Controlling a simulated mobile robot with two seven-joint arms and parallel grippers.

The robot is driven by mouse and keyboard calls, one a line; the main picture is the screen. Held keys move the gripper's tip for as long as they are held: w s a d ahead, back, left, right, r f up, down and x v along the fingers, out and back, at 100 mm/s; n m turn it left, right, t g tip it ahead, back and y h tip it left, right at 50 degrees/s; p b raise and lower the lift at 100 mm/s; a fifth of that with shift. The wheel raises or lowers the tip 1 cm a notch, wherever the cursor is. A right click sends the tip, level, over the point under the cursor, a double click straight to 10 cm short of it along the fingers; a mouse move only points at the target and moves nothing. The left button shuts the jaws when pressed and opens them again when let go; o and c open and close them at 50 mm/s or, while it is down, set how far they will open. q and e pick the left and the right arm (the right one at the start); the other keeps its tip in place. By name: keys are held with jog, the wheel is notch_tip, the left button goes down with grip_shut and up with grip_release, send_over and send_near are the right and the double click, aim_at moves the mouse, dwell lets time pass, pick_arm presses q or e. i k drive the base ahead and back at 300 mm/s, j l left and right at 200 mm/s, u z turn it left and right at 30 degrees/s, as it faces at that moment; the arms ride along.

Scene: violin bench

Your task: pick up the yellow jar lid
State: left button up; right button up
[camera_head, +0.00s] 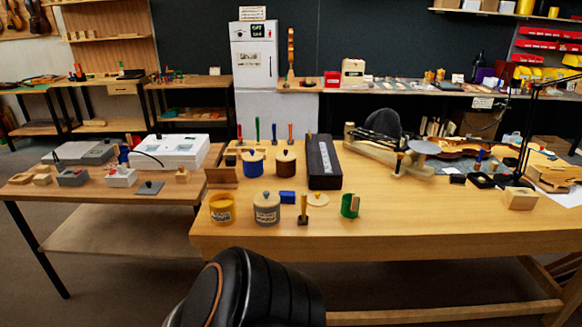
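A yellow jar (221,211) with a pale label stands near the front left of the main bench. Its top looks open, with no lid seen on it. A flat round pale-yellow lid (317,200) with a small knob lies on the bench to the right, apart from the jar. I take it to be the yellow jar lid. Neither of my grippers shows in the head view.
A blue block (287,197) and a green cup (350,206) flank the lid. A long black case (323,163) lies behind it. Blue and brown lidded jars stand further back. The bench front (420,222) is clear.

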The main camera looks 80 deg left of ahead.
aim_at(318, 199)
jog(key=u, duration=3.1)
